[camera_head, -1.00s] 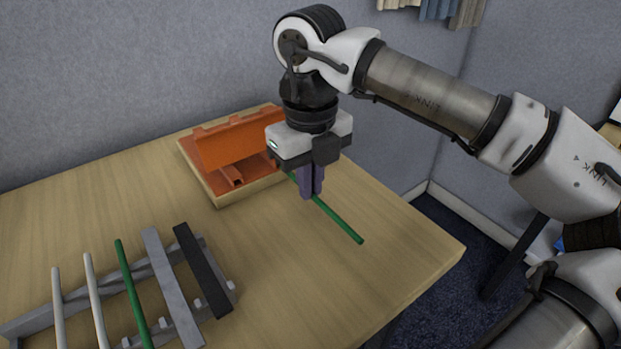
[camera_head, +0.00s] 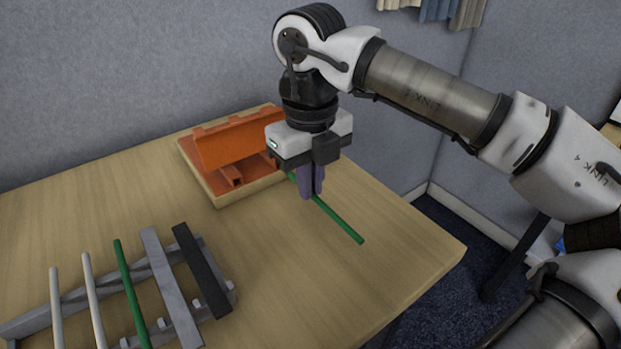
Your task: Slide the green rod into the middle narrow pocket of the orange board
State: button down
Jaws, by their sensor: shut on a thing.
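My gripper (camera_head: 312,196) points down over the table and is shut on a green rod (camera_head: 340,220). The orange board (camera_head: 238,143) stands on a wooden base at the back of the table, left of my gripper. The gripper hides its right end. The rod is to the right of the board; I cannot tell whether its far end touches it. The board's pockets are not clear from here.
A grey rack (camera_head: 75,300) at the front left holds two pale rods, a second green rod (camera_head: 130,290), a grey bar (camera_head: 172,290) and a black bar (camera_head: 201,270). The table (camera_head: 280,290) is bare between rack and right edge. A wall stands behind.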

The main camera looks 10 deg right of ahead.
jog(key=shift+w+a+p, duration=0.1)
jog(key=shift+w+a, duration=0.4)
jog(key=shift+w, duration=0.7)
jog(key=shift+w+a+p, duration=0.15)
jog(key=shift+w+a, duration=0.35)
jog(key=shift+w, duration=0.75)
jog(key=shift+w+a+p, duration=0.1)
jog(key=shift+w+a, duration=0.4)
jog(key=shift+w, duration=0.7)
jog(key=c, duration=1.5)
grip_release()
jog(key=shift+w, duration=0.1)
jog(key=shift+r, duration=0.1)
notch_tip(320, 180, up, 14)
jog(key=shift+f+p, duration=0.2)
jog(key=shift+p, duration=0.15)
